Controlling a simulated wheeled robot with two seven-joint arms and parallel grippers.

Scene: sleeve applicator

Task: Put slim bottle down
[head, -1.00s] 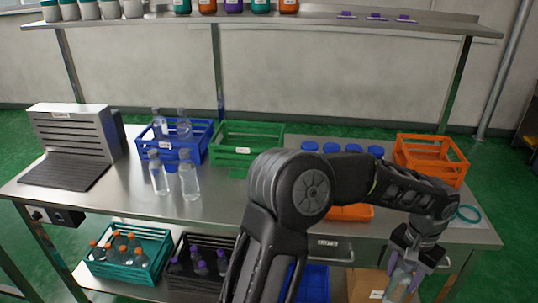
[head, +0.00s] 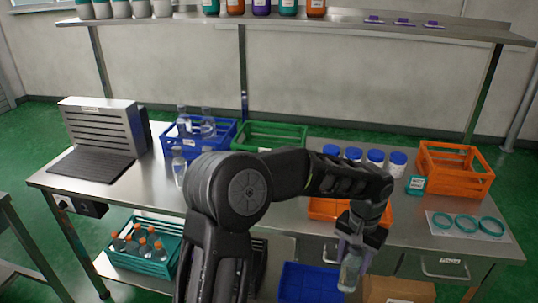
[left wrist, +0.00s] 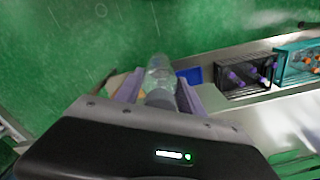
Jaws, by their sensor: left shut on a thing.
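My left gripper (head: 354,245) is shut on a slim clear bottle (head: 350,272), which hangs below the fingers in front of the worktable's front edge. In the left wrist view the bottle (left wrist: 160,72) sits between the two purple fingers (left wrist: 160,98), with green floor beyond it. Another clear bottle (head: 178,167) stands on the steel worktable (head: 120,182), partly hidden by my left arm. Clear bottles (head: 207,125) also stand in the blue crate (head: 225,135). My right gripper is not in view.
A green crate (head: 290,130) is at the back; an orange crate (head: 455,172) is at the right. White jars with blue lids (head: 375,160) stand between them. Teal rings (head: 467,224) lie at the right front. A blue bin (head: 308,282) and cardboard box (head: 400,290) are below.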

